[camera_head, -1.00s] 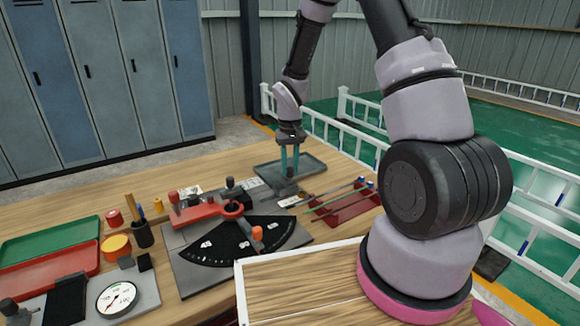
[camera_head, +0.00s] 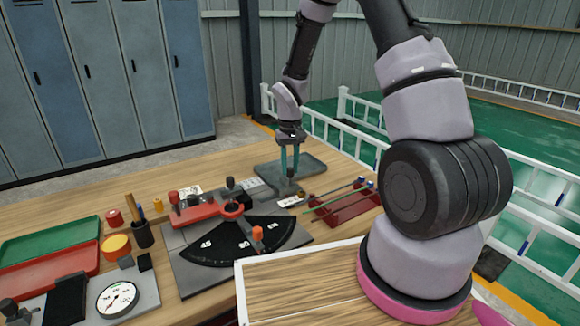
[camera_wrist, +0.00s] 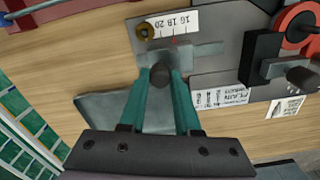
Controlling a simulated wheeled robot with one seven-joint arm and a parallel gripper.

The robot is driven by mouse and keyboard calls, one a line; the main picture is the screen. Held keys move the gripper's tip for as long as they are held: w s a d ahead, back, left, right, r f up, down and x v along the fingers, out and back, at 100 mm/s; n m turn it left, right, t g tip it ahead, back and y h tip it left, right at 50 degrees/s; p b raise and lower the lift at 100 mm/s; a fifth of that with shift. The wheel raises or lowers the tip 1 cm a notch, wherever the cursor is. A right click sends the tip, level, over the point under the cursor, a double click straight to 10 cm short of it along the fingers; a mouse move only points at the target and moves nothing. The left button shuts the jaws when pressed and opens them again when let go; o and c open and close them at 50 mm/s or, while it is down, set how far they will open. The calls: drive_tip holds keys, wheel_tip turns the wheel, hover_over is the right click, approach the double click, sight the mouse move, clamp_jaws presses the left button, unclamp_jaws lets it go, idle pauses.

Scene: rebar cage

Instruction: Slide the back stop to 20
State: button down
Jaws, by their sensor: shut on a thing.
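The back stop (camera_wrist: 205,52) is a grey metal slide on a grey plate, with a dark upright knob (camera_wrist: 160,76). My gripper (camera_wrist: 161,82) has its two teal fingers shut on this knob, one on each side. In the head view my gripper (camera_head: 290,172) points down at the bench's far side. A white scale label (camera_wrist: 172,24) with the numbers 16, 18 and 20 lies beside the slide. A thin red mark (camera_wrist: 174,41) sits at the label's edge; I cannot tell its exact reading. A brass round piece (camera_wrist: 146,31) is at the label's 20 end.
A grey tray (camera_head: 313,163) lies close behind the fingers. A red bending tool (camera_head: 190,214) with a black angle dial (camera_head: 215,247) stands to the left. A red rack (camera_head: 345,208) with thin rods is to the right. A wooden board (camera_head: 300,285) is in front.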

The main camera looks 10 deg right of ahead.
drive_tip(key=shift+w+d, duration=0.2)
drive_tip(key=shift+d, duration=0.3)
drive_tip(key=shift+w+d, duration=0.2)
drive_tip(key=shift+d, duration=0.3)
drive_tip(key=c, duration=0.6)
unclamp_jaws()
wheel_tip(320, 180, up, 11)
drive_tip(key=shift+f, duration=0.1)
